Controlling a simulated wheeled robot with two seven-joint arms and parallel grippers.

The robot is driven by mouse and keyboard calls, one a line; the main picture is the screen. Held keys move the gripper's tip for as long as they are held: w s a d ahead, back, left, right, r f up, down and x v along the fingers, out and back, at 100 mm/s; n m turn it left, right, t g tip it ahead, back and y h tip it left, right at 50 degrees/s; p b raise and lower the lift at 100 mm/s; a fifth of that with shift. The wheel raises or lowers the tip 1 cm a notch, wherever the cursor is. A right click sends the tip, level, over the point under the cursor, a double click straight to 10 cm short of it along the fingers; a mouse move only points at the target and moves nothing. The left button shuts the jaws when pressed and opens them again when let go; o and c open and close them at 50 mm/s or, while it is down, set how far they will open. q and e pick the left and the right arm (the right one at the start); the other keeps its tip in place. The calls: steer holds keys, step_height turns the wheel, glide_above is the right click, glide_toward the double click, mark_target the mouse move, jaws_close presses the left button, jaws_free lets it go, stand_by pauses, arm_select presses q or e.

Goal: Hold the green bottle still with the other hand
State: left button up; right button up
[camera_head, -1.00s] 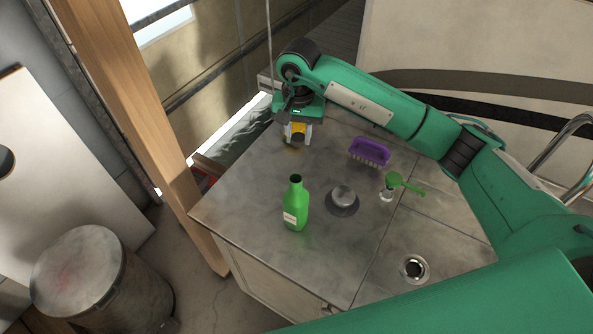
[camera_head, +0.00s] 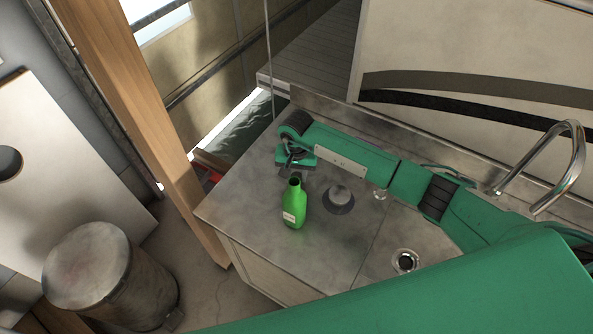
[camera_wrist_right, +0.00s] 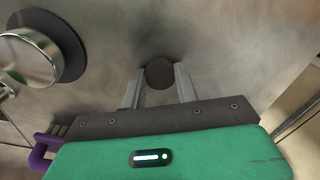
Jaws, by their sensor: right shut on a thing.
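In the right wrist view my right gripper's fingers (camera_wrist_right: 160,85) are shut on a small dark round-ended object (camera_wrist_right: 160,73). The rest of this object is hidden, and the green bottle does not show there. My left gripper is out of view.
A metal dome (camera_head: 339,194) on a dark disc sits right of the bottle. A small glass item (camera_head: 380,194), a drain (camera_head: 405,261) and a curved tap (camera_head: 560,165) are farther right. A purple brush (camera_wrist_right: 42,150) shows in the wrist view. The worktop's front left is clear.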

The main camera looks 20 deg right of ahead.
steer(key=shift+f+b, duration=0.2)
steer(key=shift+b, duration=0.1)
steer(key=o, duration=1.1)
steer(key=shift+r, duration=0.1)
steer(key=shift+r+p, duration=0.15)
steer(key=shift+p, duration=0.15)
steer(key=shift+w+r+b, duration=0.15)
steer(key=shift+r+b, duration=0.05)
steer(key=shift+b, duration=0.1)
steer(key=shift+r+b, duration=2.35)
steer(key=shift+r, duration=3.45)
